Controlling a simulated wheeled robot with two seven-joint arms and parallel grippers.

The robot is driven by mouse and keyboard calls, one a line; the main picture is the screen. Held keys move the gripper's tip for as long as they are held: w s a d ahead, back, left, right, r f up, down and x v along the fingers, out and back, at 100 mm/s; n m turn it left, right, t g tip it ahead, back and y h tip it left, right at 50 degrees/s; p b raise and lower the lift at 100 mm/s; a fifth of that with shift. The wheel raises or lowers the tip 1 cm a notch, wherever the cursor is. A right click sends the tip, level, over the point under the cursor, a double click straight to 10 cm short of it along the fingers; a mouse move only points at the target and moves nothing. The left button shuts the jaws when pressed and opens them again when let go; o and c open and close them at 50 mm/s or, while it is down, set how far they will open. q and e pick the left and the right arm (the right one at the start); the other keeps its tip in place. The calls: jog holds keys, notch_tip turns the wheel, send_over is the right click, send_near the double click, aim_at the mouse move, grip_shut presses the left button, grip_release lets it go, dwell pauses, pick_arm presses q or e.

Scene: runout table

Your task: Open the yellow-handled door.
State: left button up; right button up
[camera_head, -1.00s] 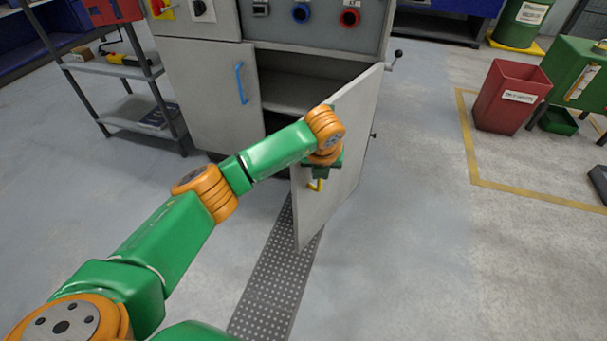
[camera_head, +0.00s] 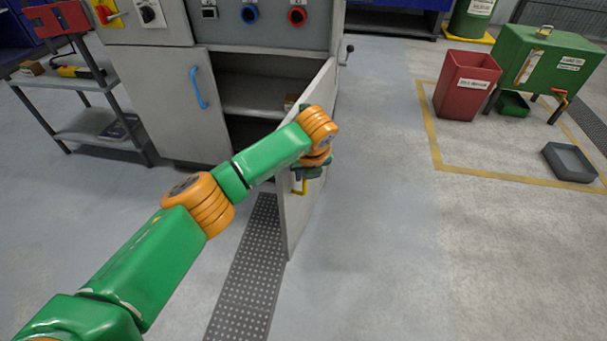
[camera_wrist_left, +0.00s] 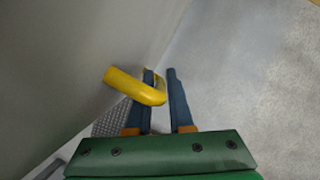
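The grey cabinet door (camera_head: 316,130) stands open, swung out from the right side of the cabinet. Its yellow handle (camera_head: 299,187) is near the free edge, partly hidden by my wrist. My left gripper (camera_head: 308,174) is at the handle, its fingers mostly hidden in the head view. In the left wrist view, the yellow handle (camera_wrist_left: 137,87) comes out from the door on the left, crosses over one finger and bends in between the two blue fingers. My right gripper is in neither view.
The neighbouring door with a blue handle (camera_head: 199,88) is shut. A shelf rack (camera_head: 93,125) stands at left, a red bin (camera_head: 466,85) and a grey tray (camera_head: 569,162) at right. A perforated floor strip (camera_head: 246,275) runs under the door. Floor right of the door is clear.

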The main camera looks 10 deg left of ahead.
pick_arm(q)
jog(key=o, duration=0.3)
jog(key=shift+f, duration=0.1)
jog(key=p+v, duration=0.2)
jog(key=v, duration=0.5)
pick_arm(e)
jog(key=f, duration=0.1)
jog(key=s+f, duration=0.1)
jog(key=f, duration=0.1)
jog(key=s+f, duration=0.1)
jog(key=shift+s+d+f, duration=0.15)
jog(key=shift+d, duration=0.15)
